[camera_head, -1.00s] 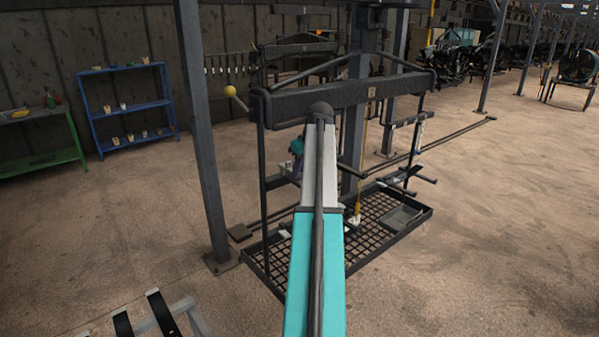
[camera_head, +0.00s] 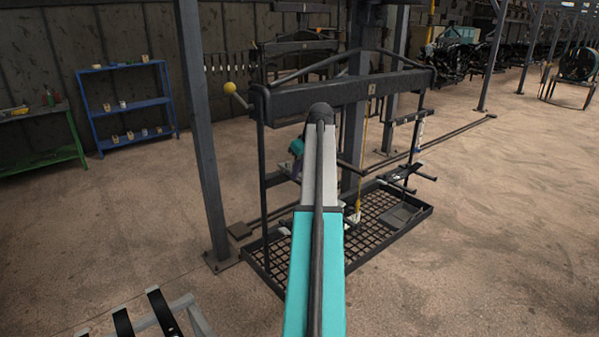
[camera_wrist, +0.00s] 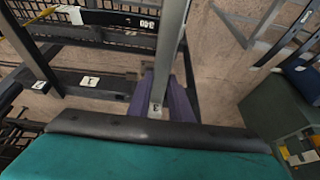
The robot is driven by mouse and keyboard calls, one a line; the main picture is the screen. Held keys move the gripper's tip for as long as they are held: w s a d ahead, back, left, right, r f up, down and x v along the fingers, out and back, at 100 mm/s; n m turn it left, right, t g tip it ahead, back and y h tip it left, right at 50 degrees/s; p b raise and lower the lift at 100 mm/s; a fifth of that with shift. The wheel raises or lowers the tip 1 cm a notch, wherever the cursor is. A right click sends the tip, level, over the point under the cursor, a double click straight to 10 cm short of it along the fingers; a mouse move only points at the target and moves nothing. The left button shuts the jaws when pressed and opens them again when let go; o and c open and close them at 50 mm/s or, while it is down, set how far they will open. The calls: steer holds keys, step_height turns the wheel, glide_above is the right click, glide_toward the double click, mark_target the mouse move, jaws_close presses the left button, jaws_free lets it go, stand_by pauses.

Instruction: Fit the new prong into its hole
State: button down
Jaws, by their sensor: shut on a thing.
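In the wrist view my gripper (camera_wrist: 160,97) shows two purple fingers, shut around a long grey bar (camera_wrist: 171,50) that looks to be the prong. The bar runs away from the camera toward the top of the picture. A white label with a 3 shows between the fingers. To their left is a dark beam (camera_wrist: 115,84) of the rack with labels 1 and 2. The holes cannot be made out, and I cannot tell whether the bar touches the beam. In the head view my arm hides the fingers and most of the held bar; the dark rack (camera_head: 340,92) stands behind it.
The rack has a mesh base (camera_head: 372,237) and side prongs (camera_head: 400,185) at its right. A steel post (camera_head: 204,140) stands close on the left. A blue shelf (camera_head: 128,105) and green table (camera_head: 40,150) are farther left.

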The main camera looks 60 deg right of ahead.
steer(key=shift+f+b, duration=0.35)
steer(key=shift+f, duration=0.4)
stand_by(0.5)
steer(key=c, duration=1.5)
jaws_free()
steer(key=shift+c, duration=0.2)
steer(key=shift+s, duration=0.1)
steer(key=b+v, duration=0.4)
steer(key=v, duration=0.9)
steer(key=shift+r+b, duration=0.4)
